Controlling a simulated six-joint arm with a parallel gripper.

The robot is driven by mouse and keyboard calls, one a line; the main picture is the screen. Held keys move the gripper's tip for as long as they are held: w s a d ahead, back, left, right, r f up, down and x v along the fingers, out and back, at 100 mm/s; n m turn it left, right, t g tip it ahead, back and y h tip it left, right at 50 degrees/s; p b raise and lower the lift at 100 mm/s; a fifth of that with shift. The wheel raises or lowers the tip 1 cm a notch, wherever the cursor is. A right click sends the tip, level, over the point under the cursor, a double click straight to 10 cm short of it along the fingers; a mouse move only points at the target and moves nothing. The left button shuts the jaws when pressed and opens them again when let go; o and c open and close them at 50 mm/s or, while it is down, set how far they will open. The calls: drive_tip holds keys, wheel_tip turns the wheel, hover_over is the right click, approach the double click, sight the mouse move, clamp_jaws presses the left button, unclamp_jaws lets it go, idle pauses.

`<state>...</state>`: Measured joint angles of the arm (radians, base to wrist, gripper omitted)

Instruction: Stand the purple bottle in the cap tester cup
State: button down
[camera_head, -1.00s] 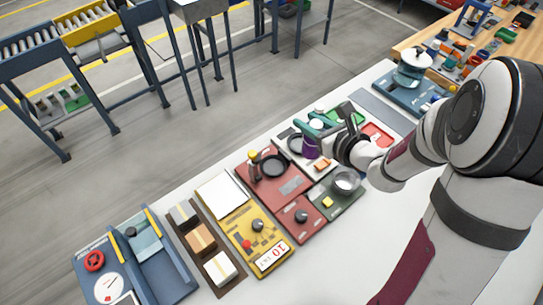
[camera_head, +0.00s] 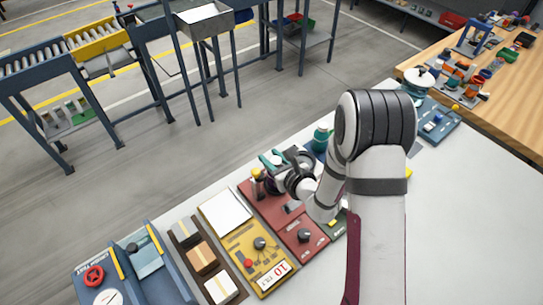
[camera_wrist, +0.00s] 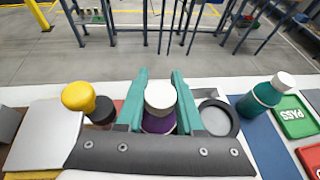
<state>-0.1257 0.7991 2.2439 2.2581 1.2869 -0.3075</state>
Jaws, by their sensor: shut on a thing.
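My gripper (camera_wrist: 160,108) has teal fingers, shut on the purple bottle (camera_wrist: 158,124), which has a white cap (camera_wrist: 160,95) and looks upright. In the head view my gripper (camera_head: 273,162) is over the far part of the red station (camera_head: 301,233), by the yellow-topped post (camera_head: 257,182), and the arm hides the bottle. The post also shows left of the bottle in the wrist view (camera_wrist: 80,97). A dark-rimmed round ring (camera_wrist: 218,119) lies right of the bottle. I cannot tell whether it is the cap tester cup. The bottle's base and what is under it are hidden.
A teal bottle (camera_wrist: 262,98) stands at the right, near a green PASS tray (camera_wrist: 295,118) and a red tray (camera_wrist: 311,160). A yellow station (camera_head: 262,255) with a white plate (camera_head: 225,211) is left of the gripper. The white table at the right front is clear.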

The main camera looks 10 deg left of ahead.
drive_tip(key=shift+f, duration=0.15)
drive_tip(key=c, duration=0.8)
unclamp_jaws()
drive_tip(key=shift+c, duration=0.2)
